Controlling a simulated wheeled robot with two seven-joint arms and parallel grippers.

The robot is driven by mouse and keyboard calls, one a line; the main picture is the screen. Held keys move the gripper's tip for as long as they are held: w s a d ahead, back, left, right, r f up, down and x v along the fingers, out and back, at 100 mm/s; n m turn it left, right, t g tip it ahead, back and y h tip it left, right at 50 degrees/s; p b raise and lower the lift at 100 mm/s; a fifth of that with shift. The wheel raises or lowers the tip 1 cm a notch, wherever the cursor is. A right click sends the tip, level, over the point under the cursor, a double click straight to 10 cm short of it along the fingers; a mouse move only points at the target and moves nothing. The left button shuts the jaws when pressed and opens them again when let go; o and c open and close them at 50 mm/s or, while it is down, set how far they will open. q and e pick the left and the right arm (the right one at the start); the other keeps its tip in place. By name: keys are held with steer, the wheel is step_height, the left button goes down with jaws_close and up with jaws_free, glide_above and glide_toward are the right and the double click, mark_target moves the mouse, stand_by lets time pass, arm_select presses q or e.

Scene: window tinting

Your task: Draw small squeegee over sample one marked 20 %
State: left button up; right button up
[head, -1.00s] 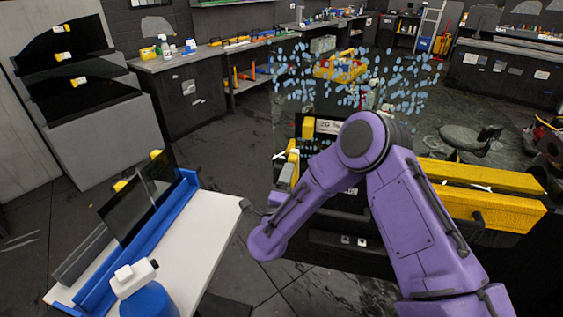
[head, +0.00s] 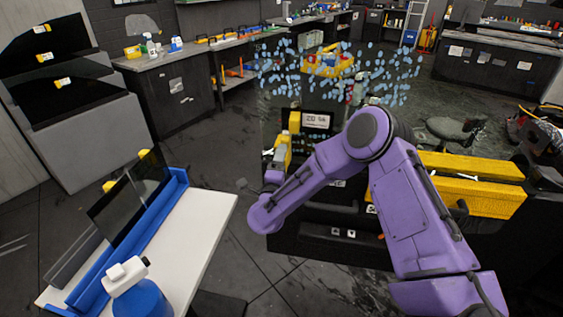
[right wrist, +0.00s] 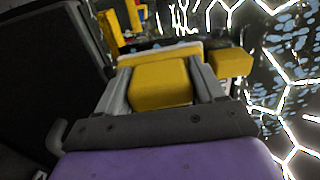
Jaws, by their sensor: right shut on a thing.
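The sample (head: 317,120) carries a white label that reads about 20 % and sits at the lower part of the droplet-covered glass. A yellow block (head: 294,122) is at its left edge. My right gripper (head: 280,153), at the end of the purple arm, is shut on the small yellow squeegee (right wrist: 160,85), below and left of the label. In the right wrist view the grey fingers of the right gripper (right wrist: 160,70) flank the squeegee, with a pale strip at its far edge. Whether that edge touches the sample I cannot tell. My left gripper is not in view.
The glass (head: 385,75) is dotted with blue drops. A white table (head: 195,235) at left holds a blue rack (head: 135,235) with dark panes and a white-topped bottle (head: 140,295). Open floor lies between.

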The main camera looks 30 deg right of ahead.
steer(key=shift+w+d+r, duration=0.15)
steer(key=shift+w+d, duration=0.35)
steer(key=s+d+p, duration=0.3)
steer(key=s+d, duration=0.5)
steer(key=shift+p, duration=0.4)
stand_by(0.4)
steer(key=shift+s+d+r, duration=0.1)
steer(key=shift+r, duration=0.05)
steer(key=b+v, duration=0.1)
steer(key=v, duration=0.4)
steer(key=shift+s+a, duration=0.25)
steer(key=shift+f, duration=0.25)
